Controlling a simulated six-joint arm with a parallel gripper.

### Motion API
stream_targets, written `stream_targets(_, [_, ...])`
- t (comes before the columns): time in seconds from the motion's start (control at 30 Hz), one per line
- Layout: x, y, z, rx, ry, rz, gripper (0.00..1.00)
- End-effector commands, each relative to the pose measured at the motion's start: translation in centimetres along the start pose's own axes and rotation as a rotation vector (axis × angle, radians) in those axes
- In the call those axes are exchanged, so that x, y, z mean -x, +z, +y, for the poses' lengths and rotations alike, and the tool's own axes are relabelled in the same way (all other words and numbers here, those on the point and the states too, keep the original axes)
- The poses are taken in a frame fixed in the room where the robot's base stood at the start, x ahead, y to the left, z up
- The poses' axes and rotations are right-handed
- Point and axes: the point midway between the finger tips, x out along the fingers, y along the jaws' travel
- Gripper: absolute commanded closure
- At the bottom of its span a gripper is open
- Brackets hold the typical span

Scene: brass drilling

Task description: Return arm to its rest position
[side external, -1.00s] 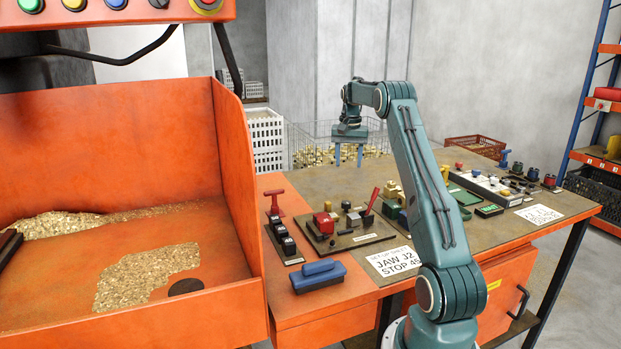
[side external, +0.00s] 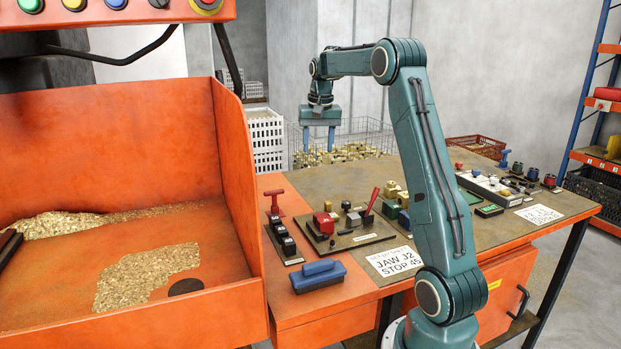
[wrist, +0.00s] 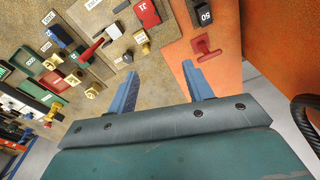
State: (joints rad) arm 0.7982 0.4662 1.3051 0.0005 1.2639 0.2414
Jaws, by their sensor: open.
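My gripper (side external: 319,138) is in the air above the far side of the workbench (side external: 290,184), in front of the wire bin of brass parts in the side view. Its two blue fingers point down, apart, with nothing between them. In the wrist view my gripper (wrist: 160,85) also shows open and empty, with the bench top and its fixtures beyond the fingertips. No part is held.
A fixture board (side external: 350,232) with a red-handled clamp, a red T-handle (side external: 275,200) and a blue-topped block (side external: 319,275) stand on the bench. The wire bin (side external: 372,135) is behind. The orange chip tray (side external: 240,150) rises at left.

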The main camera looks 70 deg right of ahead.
Motion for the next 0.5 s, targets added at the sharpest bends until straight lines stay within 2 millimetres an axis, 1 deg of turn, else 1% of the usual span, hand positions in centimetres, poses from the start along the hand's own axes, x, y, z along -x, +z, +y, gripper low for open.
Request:
stream_targets(0.03, [1.1, 1.3, -1.2, 0.035, -0.007, 0.014, 0.49])
stream_targets(0.2, [3.6, 5.6, -4.1, 0.143, -0.027, 0.051, 0.49])
stream_targets(0.3, [4.9, 8.3, -5.5, 0.206, -0.040, 0.071, 0.49])
stream_targets(0.37, [5.6, 10.0, -6.2, 0.244, -0.048, 0.085, 0.49])
stream_targets(0.5, [6.9, 14.0, -7.5, 0.332, -0.068, 0.114, 0.49])
